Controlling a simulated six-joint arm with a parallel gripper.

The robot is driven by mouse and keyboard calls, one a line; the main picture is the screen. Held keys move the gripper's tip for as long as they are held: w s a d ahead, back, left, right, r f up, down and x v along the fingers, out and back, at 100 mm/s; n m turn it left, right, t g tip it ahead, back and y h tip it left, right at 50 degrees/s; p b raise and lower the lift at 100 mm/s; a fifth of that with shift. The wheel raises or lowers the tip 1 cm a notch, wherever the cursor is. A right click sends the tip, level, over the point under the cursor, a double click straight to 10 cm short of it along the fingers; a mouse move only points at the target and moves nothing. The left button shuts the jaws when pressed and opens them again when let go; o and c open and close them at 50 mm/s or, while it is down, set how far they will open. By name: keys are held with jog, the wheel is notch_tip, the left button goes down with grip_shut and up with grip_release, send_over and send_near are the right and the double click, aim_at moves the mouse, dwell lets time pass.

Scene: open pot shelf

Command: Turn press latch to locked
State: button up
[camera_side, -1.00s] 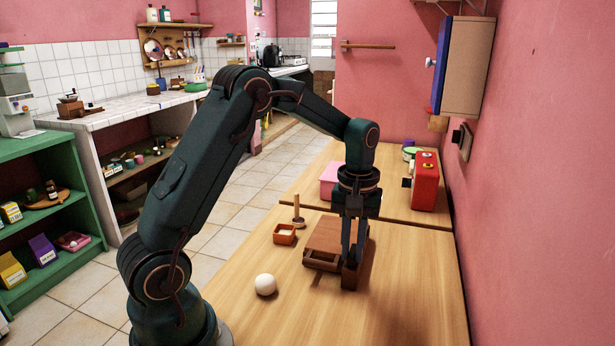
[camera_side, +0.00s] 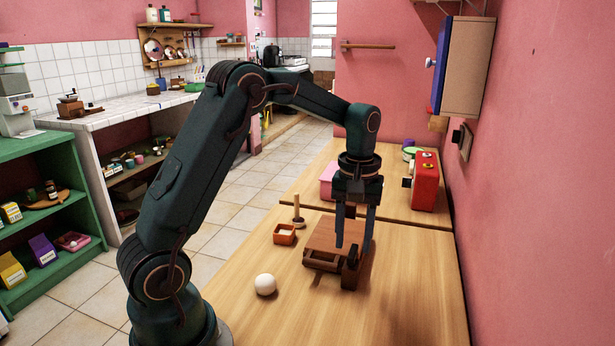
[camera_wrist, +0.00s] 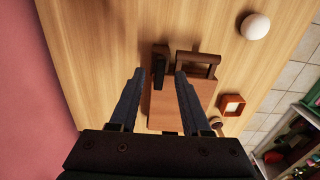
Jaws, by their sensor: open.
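The press (camera_side: 333,232) is a brown wooden block lying on the wooden table, with a bar-like frame (camera_wrist: 202,57) at its near end. The dark press latch (camera_side: 350,273) stands at the near right corner of the press, and it also shows in the wrist view (camera_wrist: 160,68) beside the bar frame. My gripper (camera_side: 353,250) points down over the latch corner, fingers spread. In the wrist view its fingertips (camera_wrist: 159,73) lie on either side of the latch, with gaps visible. The fingers partly cover the press; I cannot tell the latch's exact angle.
A white ball (camera_side: 265,284) lies on the table left of the press. A small orange box (camera_side: 285,235) and an upright wooden-handled tool (camera_side: 298,216) stand at the back left. A red box (camera_side: 425,182) stands farther back. The table's front right is clear.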

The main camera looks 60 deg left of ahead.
jog(key=shift+r, duration=1.45)
jog(key=s+d+r+m+t, duration=0.35)
jog(key=s+d+r, duration=0.3)
jog(key=r, duration=0.25)
jog(key=s+d+f+m+t, duration=0.2)
jog(key=s+f+m, duration=0.2)
jog(key=s, duration=0.5)
jog(key=shift+s+d+f+m, duration=0.25)
jog(key=shift+f+m, duration=0.15)
jog(key=shift+m, duration=0.45)
